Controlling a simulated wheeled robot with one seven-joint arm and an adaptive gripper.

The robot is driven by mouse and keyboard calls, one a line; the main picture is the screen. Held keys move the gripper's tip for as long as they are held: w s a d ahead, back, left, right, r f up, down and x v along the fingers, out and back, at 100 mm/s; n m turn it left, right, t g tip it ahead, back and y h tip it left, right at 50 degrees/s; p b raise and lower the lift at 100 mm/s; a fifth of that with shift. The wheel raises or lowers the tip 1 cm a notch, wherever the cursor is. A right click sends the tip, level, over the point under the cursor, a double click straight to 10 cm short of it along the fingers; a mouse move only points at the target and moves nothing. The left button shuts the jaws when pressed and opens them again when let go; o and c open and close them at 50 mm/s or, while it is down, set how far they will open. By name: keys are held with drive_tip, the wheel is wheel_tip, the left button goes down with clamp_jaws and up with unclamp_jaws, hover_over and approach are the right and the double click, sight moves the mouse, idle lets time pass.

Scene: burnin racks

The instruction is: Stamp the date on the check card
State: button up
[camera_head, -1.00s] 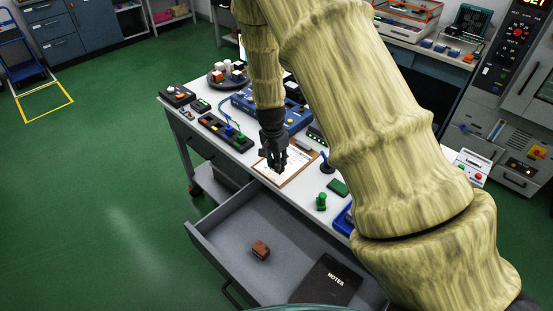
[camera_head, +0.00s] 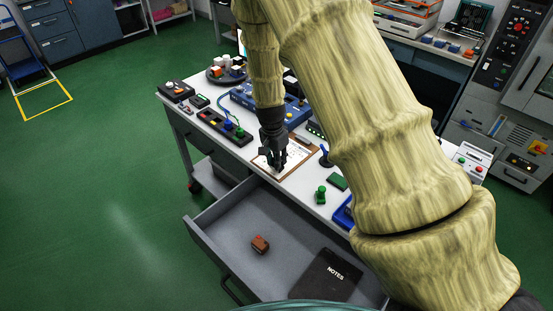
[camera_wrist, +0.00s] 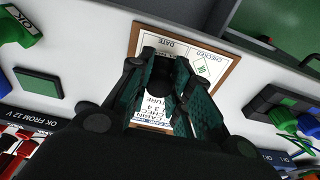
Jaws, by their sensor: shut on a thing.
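The check card (camera_head: 294,158) lies on a brown clipboard (camera_head: 281,180) on the bench. In the wrist view the card (camera_wrist: 225,52) shows a DATE box and a CHECKED box with a green diamond mark in it. My gripper (camera_head: 275,165) points down over the card. In the wrist view my gripper (camera_wrist: 172,105) is shut on a dark stamp-like thing (camera_wrist: 163,76), held at the DATE side of the card. Its lower end is hidden, so I cannot tell whether it touches the card. A green stamp (camera_head: 320,195) marked OK stands apart from the clipboard.
A green pad (camera_head: 338,182) and a dark stand with a blue top (camera_head: 326,157) are right of the clipboard. A switch box (camera_head: 222,125) stands to its left. The open drawer (camera_head: 215,222) below holds a brown block (camera_head: 260,244) and a NOTES book (camera_head: 325,278).

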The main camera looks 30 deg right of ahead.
drive_tip(key=shift+s+f, duration=0.1)
drive_tip(key=shift+f, duration=0.45)
idle(1.9)
drive_tip(key=shift+r, duration=0.2)
drive_tip(key=shift+r+p, duration=2.5)
drive_tip(key=shift+r, duration=0.9)
drive_tip(key=shift+f, duration=0.1)
